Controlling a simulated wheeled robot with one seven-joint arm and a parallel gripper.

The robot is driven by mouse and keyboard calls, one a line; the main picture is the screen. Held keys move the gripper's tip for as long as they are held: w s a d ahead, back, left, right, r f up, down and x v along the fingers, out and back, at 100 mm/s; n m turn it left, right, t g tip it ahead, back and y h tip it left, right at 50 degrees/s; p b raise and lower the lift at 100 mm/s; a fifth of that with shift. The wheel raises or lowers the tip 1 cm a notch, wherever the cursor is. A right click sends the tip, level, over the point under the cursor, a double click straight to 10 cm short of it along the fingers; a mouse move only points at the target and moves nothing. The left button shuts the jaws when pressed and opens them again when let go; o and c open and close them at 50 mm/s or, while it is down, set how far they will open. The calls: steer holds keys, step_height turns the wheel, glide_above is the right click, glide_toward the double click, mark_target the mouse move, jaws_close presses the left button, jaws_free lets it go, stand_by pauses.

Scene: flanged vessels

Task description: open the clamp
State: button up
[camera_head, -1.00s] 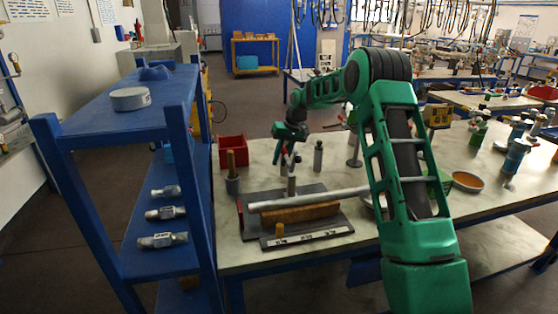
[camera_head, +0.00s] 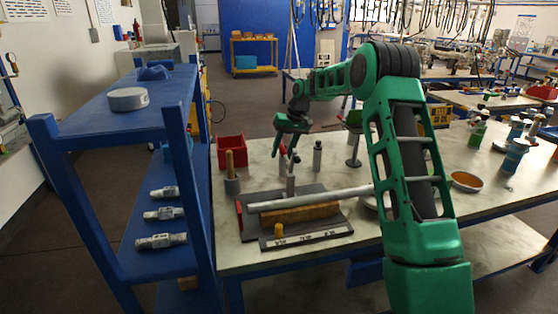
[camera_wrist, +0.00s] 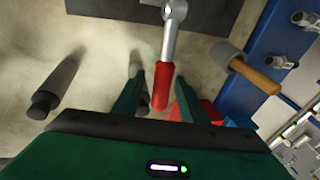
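The clamp shows in the wrist view as a metal lever (camera_wrist: 170,40) with a red grip (camera_wrist: 162,85). In the head view its upright metal part (camera_head: 291,184) stands at the dark fixture plate (camera_head: 315,238), behind a long grey pipe (camera_head: 320,199). The red grip (camera_head: 283,151) stands above it, partly hidden by my gripper. My gripper (camera_wrist: 160,78) is open, with one finger to each side of the red grip and gaps showing. I cannot tell how deep the grip sits between the fingers.
A mallet with a wooden handle (camera_head: 230,160) and a red bin (camera_head: 231,150) are left of the fixture. A grey cylinder (camera_head: 317,156) stands behind it. A blue shelf (camera_head: 128,118) borders the table's left side.

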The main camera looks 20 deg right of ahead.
mark_target(284, 148)
steer(key=v, duration=0.7)
stand_by(0.3)
steer(key=shift+s+r, duration=0.15)
steer(key=shift+s, duration=0.05)
steer(key=s+d+r+m+g+h, duration=0.1)
steer(key=s+d+r, duration=0.15)
steer(key=s, duration=1.15)
steer(key=s+d+r+m+h, duration=0.2)
steer(key=s+r, duration=0.1)
steer(key=s, duration=1.1)
steer(key=s+f+m, duration=0.1)
steer(key=s+f, duration=0.2)
steer(key=s, duration=1.1)
steer(key=s+a+f+m+g, duration=0.1)
steer(key=s+f, duration=0.3)
steer(key=s, duration=1)
steer(key=shift+f, duration=0.25)
